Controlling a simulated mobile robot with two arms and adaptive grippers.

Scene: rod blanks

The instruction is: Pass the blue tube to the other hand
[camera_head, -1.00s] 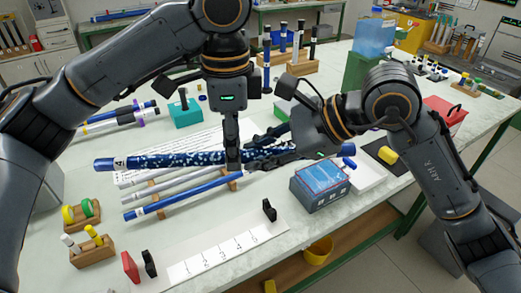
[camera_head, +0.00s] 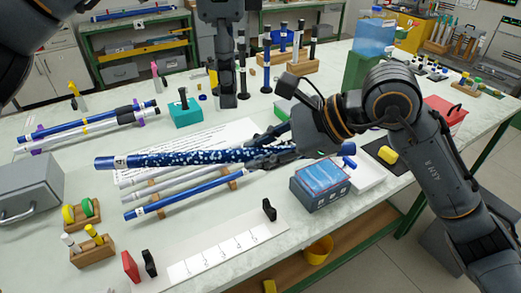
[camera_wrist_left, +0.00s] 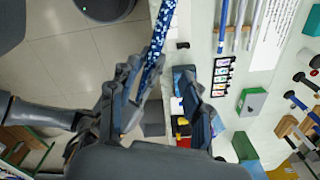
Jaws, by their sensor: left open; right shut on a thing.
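The blue tube (camera_head: 185,158) has a white-speckled middle and a plain blue left end with a white label. It is roughly level above the table in the head view. My right gripper (camera_head: 270,150) is shut around its right part, and the fingers hide some of it. My left gripper (camera_head: 228,98) is open and empty, above and behind the tube, apart from it. In the left wrist view, the speckled tube (camera_wrist_left: 158,35) runs up from the gripper fingers at the middle.
Below the tube, a plain blue rod (camera_head: 185,196) and grey rods lie on wooden supports. A blue box (camera_head: 320,186) stands right of them. A numbered white strip (camera_head: 215,258) lies in front. A teal block (camera_head: 186,114) and a wooden rack (camera_head: 290,62) stand behind.

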